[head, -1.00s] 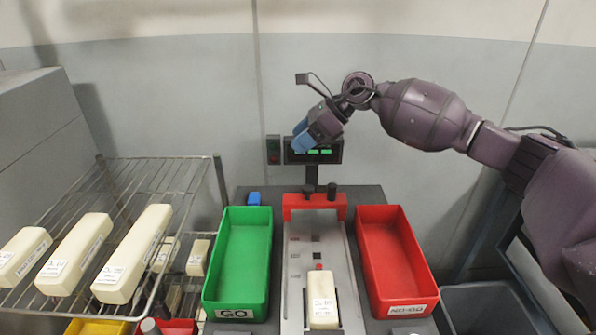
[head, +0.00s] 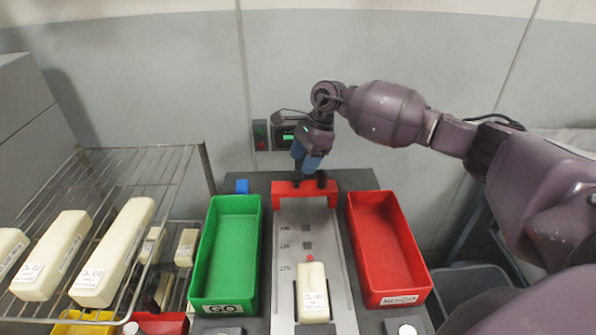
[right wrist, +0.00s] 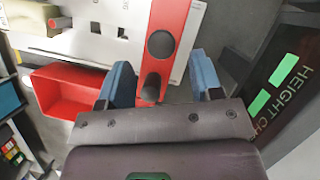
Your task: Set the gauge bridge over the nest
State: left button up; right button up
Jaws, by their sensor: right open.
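The red gauge bridge (head: 305,189) with black knobs stands across the far end of the grey metal plate with the nest (head: 328,240). A cream block (head: 313,282) with a white label lies at the plate's near end, a small red tip behind it. My right gripper (head: 307,165) points down at the bridge, its blue fingers open. In the right wrist view the fingers lie either side of the red bridge (right wrist: 172,28); one black knob shows between them. I cannot tell how far down they reach. My left gripper is not in view.
A green GO bin (head: 232,245) stands left of the plate and a red NO-GO bin (head: 385,245) right of it. A wire rack (head: 150,170) with cream blocks is at the left. A height display (head: 285,135) is on the wall side behind the bridge.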

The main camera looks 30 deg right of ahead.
aim_at(297, 175)
jog(key=shift+x, duration=2.25)
grip_shut()
